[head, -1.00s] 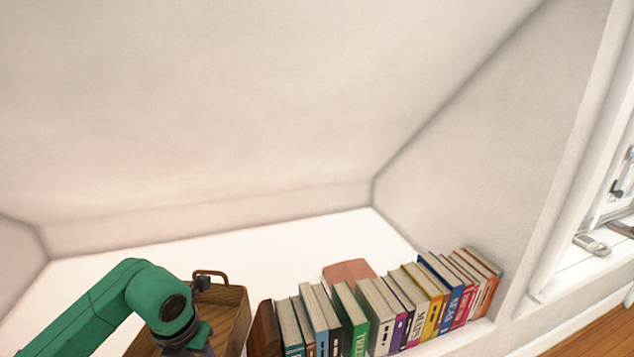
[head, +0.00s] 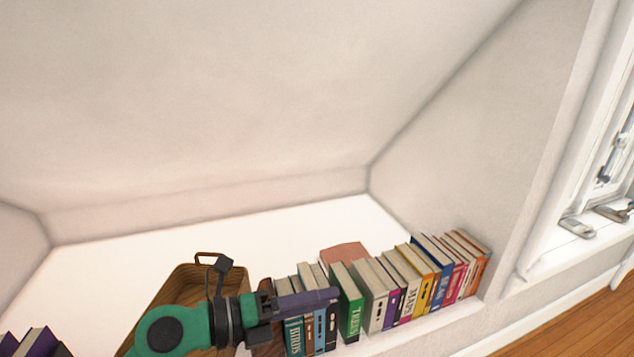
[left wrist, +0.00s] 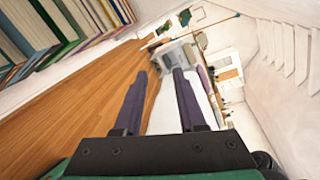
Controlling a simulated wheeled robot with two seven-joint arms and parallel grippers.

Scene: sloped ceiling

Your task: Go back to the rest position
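My left gripper (head: 305,298) reaches in from the lower left in the head view, in front of the row of books. It points to the right, level with the spines at the left end of the row. In the left wrist view its two purple fingers (left wrist: 160,95) stand apart with nothing between them, so it is open and empty. The room's floor shows beyond the fingers. My right gripper is in neither view.
A row of books (head: 410,285) stands on a white ledge under the sloped ceiling (head: 200,90). A wooden basket (head: 170,295) is behind my left arm. A reddish book (head: 343,252) lies behind the row. A window (head: 610,165) is at the right.

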